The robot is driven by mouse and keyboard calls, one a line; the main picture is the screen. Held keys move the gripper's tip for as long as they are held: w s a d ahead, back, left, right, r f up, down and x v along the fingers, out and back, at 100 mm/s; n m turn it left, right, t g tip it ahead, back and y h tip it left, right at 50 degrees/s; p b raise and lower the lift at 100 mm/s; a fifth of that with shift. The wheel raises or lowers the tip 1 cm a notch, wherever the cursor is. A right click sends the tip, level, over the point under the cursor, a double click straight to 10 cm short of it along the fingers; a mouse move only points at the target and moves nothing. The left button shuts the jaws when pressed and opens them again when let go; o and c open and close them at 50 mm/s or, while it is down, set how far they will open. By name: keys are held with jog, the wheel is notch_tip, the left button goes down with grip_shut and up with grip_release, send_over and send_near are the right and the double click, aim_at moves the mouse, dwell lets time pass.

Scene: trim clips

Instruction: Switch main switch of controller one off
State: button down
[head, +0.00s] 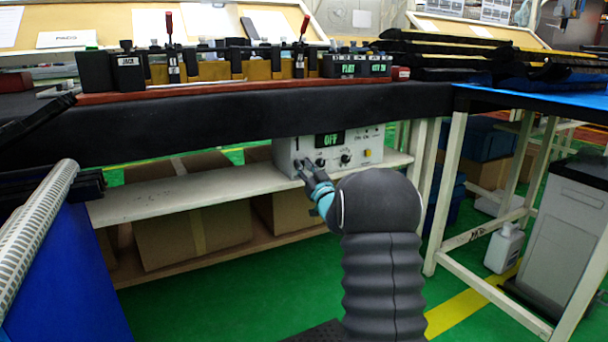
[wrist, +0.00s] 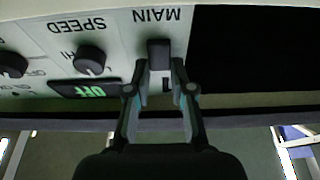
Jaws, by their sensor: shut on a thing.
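Controller one (head: 372,150) is a pale box on the white shelf under the bench, with a lit green "OFF" display (head: 330,139) and several black knobs. In the wrist view its panel appears upside down, with the label "MAIN" beside the black main switch (wrist: 159,53). My gripper (head: 303,168) reaches the left end of the panel. In the wrist view my gripper (wrist: 160,72) has its two fingers on either side of the main switch, shut on it. The fingertips partly hide the panel around the switch. The display also shows "OFF" in the wrist view (wrist: 85,90).
The black bench edge (head: 240,130) overhangs the shelf (head: 180,198) closely above the controller. Cardboard boxes (head: 190,228) stand below the shelf. A white table leg (head: 452,190) stands to the right. Green floor in front is open.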

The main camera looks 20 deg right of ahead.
jog(key=c, duration=1)
grip_release()
jog(key=v, duration=1.2)
jog(key=shift+f, duration=0.1)
